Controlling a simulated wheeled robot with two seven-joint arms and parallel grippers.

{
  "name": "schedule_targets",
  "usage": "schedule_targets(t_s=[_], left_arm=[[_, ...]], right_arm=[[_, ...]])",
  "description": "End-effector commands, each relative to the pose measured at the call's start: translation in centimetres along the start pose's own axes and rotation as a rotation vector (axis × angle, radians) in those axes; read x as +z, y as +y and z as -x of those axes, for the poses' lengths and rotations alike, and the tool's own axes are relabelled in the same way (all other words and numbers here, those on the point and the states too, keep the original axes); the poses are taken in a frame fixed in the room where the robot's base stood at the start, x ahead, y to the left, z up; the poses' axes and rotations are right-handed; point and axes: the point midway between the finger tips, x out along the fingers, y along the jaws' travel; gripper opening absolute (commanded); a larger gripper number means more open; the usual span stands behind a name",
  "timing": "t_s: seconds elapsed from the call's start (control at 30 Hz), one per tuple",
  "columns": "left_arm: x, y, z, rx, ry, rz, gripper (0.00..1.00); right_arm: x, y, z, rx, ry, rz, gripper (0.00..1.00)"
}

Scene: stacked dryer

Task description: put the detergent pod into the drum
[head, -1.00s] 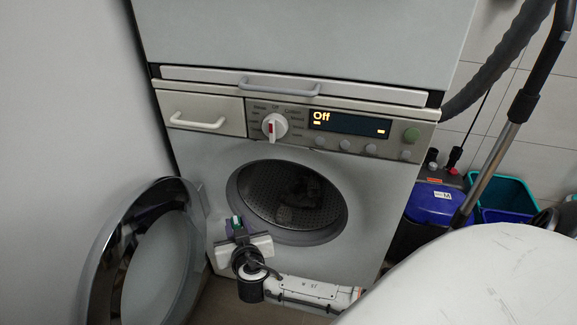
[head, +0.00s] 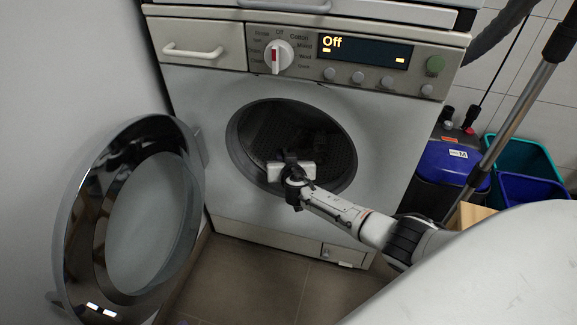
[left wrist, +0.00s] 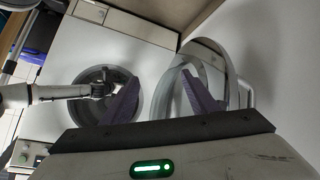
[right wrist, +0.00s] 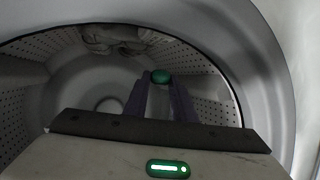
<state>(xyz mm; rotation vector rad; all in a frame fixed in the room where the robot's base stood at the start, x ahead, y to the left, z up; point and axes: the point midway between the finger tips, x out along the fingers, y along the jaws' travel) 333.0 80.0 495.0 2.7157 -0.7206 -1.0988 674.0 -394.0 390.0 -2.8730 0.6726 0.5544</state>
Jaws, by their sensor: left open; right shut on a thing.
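The washer drum (head: 262,138) is open, with its dark perforated inside showing in the head view. My right gripper (head: 290,162) is at the drum opening, fingers pointing inward. In the right wrist view, my right gripper is shut on the green detergent pod (right wrist: 161,76), held at its fingertips inside the rim (right wrist: 262,70), in front of the perforated drum wall. The pod is hidden in the head view. My left gripper (left wrist: 162,98) is open and empty in the left wrist view, facing the washer from a distance; it is out of the head view.
The round door (head: 140,215) stands swung open to the left. Crumpled cloth (right wrist: 112,36) lies in the drum. A blue-lidded container (head: 447,165), teal and blue bins (head: 525,160) and a metal tube (head: 510,125) stand to the right. Floor (head: 265,280) before the washer is clear.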

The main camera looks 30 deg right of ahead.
Motion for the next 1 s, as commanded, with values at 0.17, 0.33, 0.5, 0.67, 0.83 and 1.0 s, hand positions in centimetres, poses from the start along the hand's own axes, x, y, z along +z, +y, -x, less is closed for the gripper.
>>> schedule_targets(t_s=[0.17, 0.33, 0.5, 0.67, 0.83, 1.0], left_arm=[[-0.7, 0.9, 0.1, 0.04, 0.06, 0.016, 0.54], [-1.6, 1.6, 0.5, 0.064, 0.091, 0.026, 0.54], [-1.7, 1.6, 0.6, 0.064, 0.091, 0.027, 0.54], [-1.6, 1.6, 0.6, 0.063, 0.09, 0.026, 0.54], [-1.6, 1.6, 0.6, 0.063, 0.09, 0.026, 0.54], [-1.6, 1.5, 0.6, 0.062, 0.089, 0.026, 0.54]], right_arm=[[2.7, 0.2, -1.1, 0.001, 0.0, 0.002, 0.03], [3.5, 0.2, -1.5, 0.0, 0.001, 0.0, 0.03], [3.3, 0.2, -1.4, 0.0, 0.001, -0.001, 0.03], [3.7, 0.2, -1.5, 0.001, 0.001, -0.001, 0.03], [3.9, 0.2, -1.6, 0.0, 0.002, -0.001, 0.37], [3.9, 0.2, -1.6, 0.001, 0.001, -0.001, 0.42]])
